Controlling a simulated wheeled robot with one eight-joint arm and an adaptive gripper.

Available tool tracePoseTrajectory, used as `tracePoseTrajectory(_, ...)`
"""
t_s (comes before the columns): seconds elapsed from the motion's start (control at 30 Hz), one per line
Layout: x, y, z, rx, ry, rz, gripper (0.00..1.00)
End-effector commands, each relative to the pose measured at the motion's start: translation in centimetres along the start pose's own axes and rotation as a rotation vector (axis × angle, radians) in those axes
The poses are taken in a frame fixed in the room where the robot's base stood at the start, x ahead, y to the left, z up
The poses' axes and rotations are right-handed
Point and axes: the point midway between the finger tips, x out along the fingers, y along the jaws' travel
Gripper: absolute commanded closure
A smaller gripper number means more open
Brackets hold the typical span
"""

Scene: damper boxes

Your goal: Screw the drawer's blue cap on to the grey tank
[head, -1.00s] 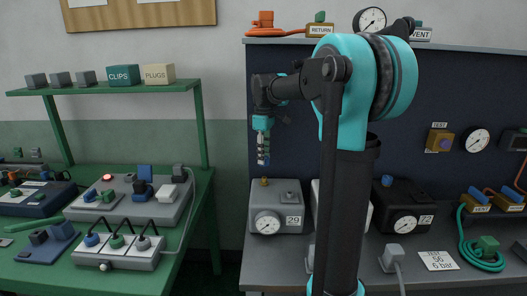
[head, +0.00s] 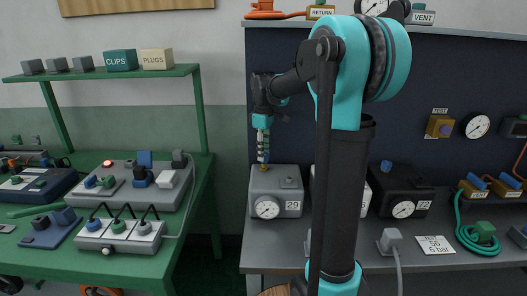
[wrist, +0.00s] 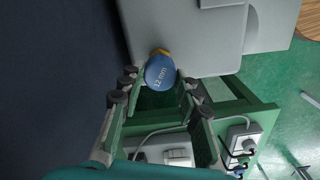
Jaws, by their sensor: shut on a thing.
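My gripper (head: 262,158) points down above the grey tank marked 29 (head: 289,207), with its tip just over the brass port (head: 263,169) on the tank's top. In the wrist view my gripper (wrist: 160,88) is shut on a round blue cap (wrist: 160,73) marked "12 mm". The brass port (wrist: 160,52) shows partly from under the cap, beside the grey tank's top (wrist: 200,30). The cap covers most of the port, so I cannot tell whether they touch or are threaded together. In the head view the cap is too small to make out between the fingers. No drawer is clearly visible.
A black tank (head: 412,196) with a blue cap (head: 386,166) stands to the right on the same grey bench (head: 440,262). My arm hides part of a white tank between them. The green bench (head: 90,262) at left holds several devices. A dark panel stands behind the tanks.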

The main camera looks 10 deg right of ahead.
Motion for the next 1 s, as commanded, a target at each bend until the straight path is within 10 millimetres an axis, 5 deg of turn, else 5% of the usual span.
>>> tracePoseTrajectory(1.0, 0.65, 0.00, 0.04, 0.000, 0.000, 0.000, 0.84)
